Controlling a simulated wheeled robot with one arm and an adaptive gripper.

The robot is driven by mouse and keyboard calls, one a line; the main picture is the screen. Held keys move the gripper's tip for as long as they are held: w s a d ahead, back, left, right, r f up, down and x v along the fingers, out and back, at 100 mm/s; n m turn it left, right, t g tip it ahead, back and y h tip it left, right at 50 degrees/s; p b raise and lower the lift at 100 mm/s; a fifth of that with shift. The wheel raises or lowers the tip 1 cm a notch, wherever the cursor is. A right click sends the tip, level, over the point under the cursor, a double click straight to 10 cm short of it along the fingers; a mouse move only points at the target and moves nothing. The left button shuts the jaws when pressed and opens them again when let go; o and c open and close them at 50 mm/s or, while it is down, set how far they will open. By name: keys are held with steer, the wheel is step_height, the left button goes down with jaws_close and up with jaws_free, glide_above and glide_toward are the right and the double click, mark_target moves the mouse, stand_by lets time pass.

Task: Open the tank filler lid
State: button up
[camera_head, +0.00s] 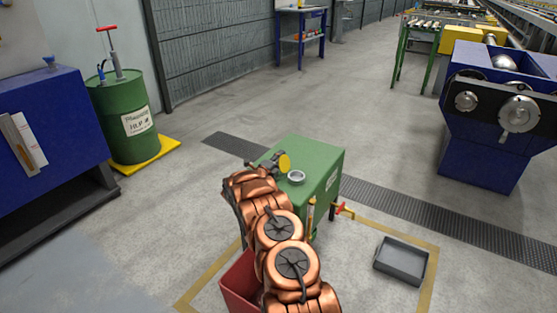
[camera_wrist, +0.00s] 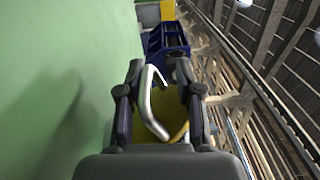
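The green tank (camera_head: 325,180) stands on the floor in front of me. On its top is the round grey filler neck (camera_head: 297,177). The round yellow filler lid (camera_head: 285,163) stands tipped up behind and left of the neck, off its opening. My gripper (camera_head: 274,162) is low over the tank top, right beside the lid. In the wrist view the bent silver handle (camera_wrist: 147,100) is between the fingers of my gripper (camera_wrist: 158,88), with the yellow lid (camera_wrist: 176,122) behind it. The fingers are apart, with gaps to the handle. The lid's hinge is hidden.
A grey tray (camera_head: 401,260) lies on the floor at right. A red bin (camera_head: 238,283) stands at left of my arm. A green drum (camera_head: 125,120) stands far left.

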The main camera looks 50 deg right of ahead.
steer(key=shift+r, duration=0.1)
steer(key=v, duration=1.2)
